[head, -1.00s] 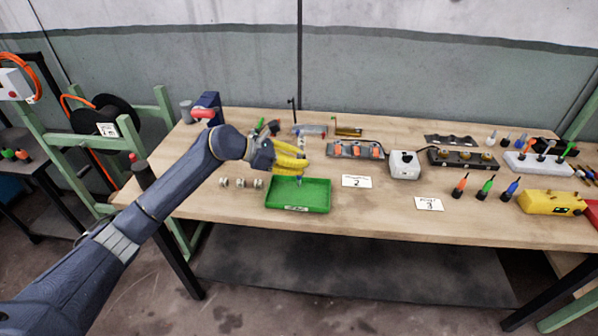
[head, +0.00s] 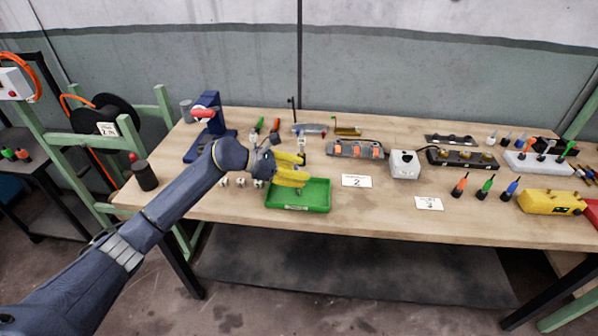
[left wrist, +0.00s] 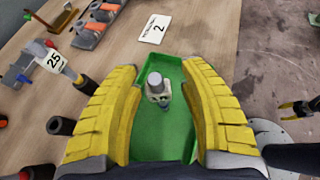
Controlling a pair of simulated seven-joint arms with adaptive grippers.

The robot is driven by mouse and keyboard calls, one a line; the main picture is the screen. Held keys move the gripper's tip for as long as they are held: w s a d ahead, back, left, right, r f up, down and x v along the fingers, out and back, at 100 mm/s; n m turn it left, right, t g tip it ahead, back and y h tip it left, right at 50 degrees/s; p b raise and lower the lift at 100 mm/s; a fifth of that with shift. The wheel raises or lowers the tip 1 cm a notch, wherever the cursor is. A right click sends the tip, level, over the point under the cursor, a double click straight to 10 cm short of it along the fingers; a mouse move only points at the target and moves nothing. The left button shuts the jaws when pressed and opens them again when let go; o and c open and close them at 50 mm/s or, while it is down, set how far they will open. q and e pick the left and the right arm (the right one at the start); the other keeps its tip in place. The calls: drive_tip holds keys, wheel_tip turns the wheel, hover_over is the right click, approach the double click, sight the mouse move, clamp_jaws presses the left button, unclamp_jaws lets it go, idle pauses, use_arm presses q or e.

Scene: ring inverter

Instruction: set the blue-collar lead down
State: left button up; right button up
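My left gripper (head: 304,170) is over the green tray (head: 315,207), its yellow fingers spread apart. In the left wrist view the gripper (left wrist: 163,70) is open, with a clear gap on both sides of a pale grey piece (left wrist: 155,85) with a rounded top. This piece, likely the lead, appears to be in the tray, between the fingers but apart from them. I cannot clearly make out its blue collar.
Small metal fittings (head: 240,183) lie left of the tray. A card marked 2 (head: 356,181) lies to its right. A grey switch box (head: 405,165) stands further right. A blue press (head: 208,128) stands at the back left.

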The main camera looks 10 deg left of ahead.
use_arm(q)
drive_tip(key=shift+r, duration=0.2)
drive_tip(key=v, duration=1.2)
